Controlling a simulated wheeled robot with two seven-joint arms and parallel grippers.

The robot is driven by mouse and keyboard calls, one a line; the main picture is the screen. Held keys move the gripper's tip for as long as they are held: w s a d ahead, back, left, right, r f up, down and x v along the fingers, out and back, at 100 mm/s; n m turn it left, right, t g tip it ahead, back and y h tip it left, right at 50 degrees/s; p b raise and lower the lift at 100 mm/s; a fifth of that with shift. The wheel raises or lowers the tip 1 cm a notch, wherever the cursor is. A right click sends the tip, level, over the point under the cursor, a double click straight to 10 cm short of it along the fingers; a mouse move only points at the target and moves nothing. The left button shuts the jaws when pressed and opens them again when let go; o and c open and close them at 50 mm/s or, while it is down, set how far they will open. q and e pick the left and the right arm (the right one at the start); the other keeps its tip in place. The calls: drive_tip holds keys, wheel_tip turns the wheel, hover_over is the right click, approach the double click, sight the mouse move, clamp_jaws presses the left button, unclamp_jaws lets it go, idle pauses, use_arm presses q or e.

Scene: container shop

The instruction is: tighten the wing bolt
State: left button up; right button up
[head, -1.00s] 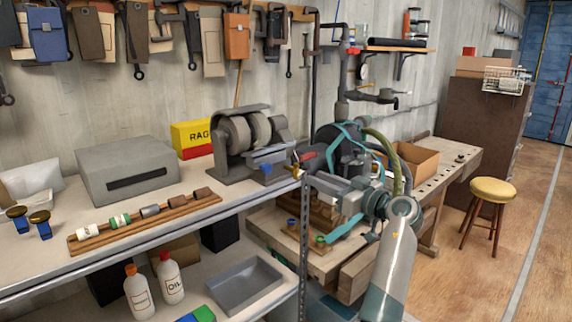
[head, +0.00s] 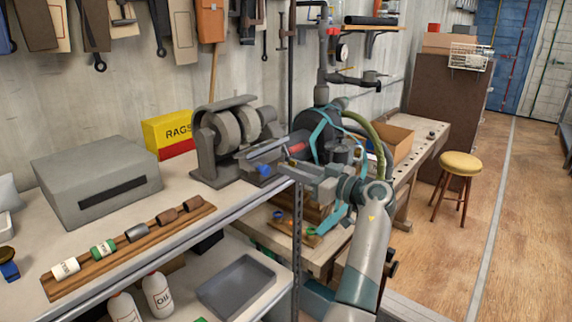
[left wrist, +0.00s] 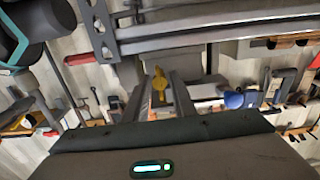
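The brass-coloured wing bolt (head: 291,163) is small in the head view, at the right end of the bench grinder's (head: 232,137) grey tool rest. In the left wrist view the bolt (left wrist: 159,86) shows clearly, with one wing standing up. My left gripper (head: 297,170) reaches in from the right, at the shelf corner. In the left wrist view its two fingers (left wrist: 163,97) stand on either side of the bolt. They look apart, with a gap beside the bolt; firm contact is not visible. My right gripper is in neither view.
A blue knob (head: 264,170) sits close beside the bolt under the tool rest. A shelf upright (head: 298,225) stands just below my gripper. A wooden rack (head: 130,245) of rollers and a grey box (head: 95,180) are on the shelf to the left.

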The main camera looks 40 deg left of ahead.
use_arm(q)
drive_tip(key=shift+d, duration=0.15)
drive_tip(key=shift+c, duration=0.5)
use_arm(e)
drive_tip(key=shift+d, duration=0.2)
use_arm(q)
clamp_jaws()
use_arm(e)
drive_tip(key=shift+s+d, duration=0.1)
